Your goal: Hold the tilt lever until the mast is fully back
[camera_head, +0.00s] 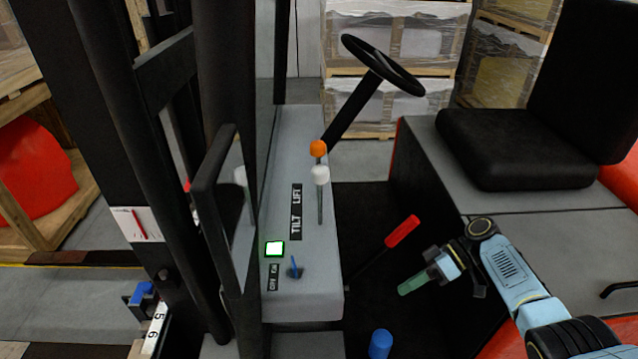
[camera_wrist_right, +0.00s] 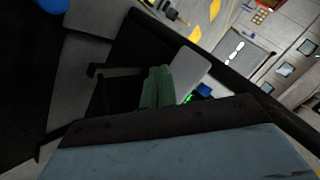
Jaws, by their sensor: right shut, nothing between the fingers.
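The tilt lever (camera_head: 320,178), with a white knob, stands upright on the grey console beside the TILT label. An orange-knobbed lever (camera_head: 317,149) stands just behind it by the LIFT label. The dark mast (camera_head: 100,120) rises at the left; I cannot tell its exact tilt. A white plate with a red pointer (camera_head: 138,224) is on it. My right gripper (camera_head: 404,288), with green fingers, is shut and empty, low and to the right of the console, clear of both levers. Its fingers also show in the right wrist view (camera_wrist_right: 157,87). My left gripper is not in view.
A lit green-edged button (camera_head: 274,249) and a blue key switch (camera_head: 295,268) are on the console. The steering wheel (camera_head: 382,65) is above, the black seat (camera_head: 510,145) at right.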

